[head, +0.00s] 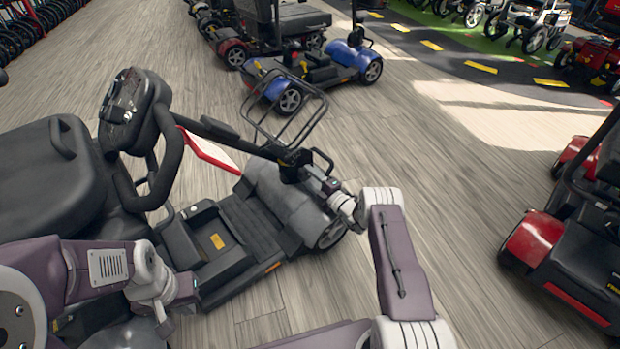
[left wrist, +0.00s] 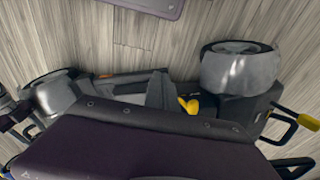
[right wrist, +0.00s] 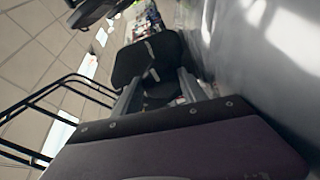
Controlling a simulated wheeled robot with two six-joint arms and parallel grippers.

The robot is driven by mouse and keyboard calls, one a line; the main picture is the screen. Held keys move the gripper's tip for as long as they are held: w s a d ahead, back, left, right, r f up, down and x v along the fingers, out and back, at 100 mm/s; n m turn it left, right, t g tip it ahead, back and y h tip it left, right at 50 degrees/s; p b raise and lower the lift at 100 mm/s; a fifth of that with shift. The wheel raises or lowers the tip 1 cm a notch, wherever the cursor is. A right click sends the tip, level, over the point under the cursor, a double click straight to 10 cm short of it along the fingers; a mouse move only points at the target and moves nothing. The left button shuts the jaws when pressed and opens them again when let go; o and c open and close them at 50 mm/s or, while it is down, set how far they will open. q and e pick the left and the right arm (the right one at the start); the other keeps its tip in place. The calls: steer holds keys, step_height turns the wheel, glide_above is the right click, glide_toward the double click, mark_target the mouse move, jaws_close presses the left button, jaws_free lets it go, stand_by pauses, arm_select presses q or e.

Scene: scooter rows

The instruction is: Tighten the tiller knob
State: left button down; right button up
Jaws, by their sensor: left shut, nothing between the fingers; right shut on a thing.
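The grey and black scooter stands in front of me, its tiller (head: 222,132) slanting from the handlebar head (head: 128,105) down to the front. My right gripper (head: 306,170) is shut at the tiller's lower end, beside the black joint under the front basket. It is shut on the tiller knob, which its fingers mostly hide. In the right wrist view, the right gripper's fingers (right wrist: 158,92) reach toward dark parts. My left gripper (head: 190,285) is shut and empty, low beside the scooter's footwell, apart from the tiller. The left wrist view shows scooter wheels and a yellow lever (left wrist: 188,105).
The scooter's black seat (head: 45,175) is at the left, and its wire basket (head: 285,108) rises over the front. A blue scooter (head: 335,65) stands behind, and a red one (head: 540,238) at the right. Wooden floor (head: 455,185) is clear between them.

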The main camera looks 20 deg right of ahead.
steer(key=shift+f, duration=0.15)
steer(key=o, duration=1.4)
steer(key=shift+c, duration=0.2)
steer(key=shift+s+d+r, duration=0.1)
steer(key=shift+s+r, duration=0.1)
steer(key=p+v, duration=0.5)
steer(key=v, duration=0.3)
steer(key=shift+p, duration=0.4)
steer(key=shift+s, duration=0.3)
steer(key=shift+s+d+f, duration=0.1)
steer(key=shift+f, duration=0.05)
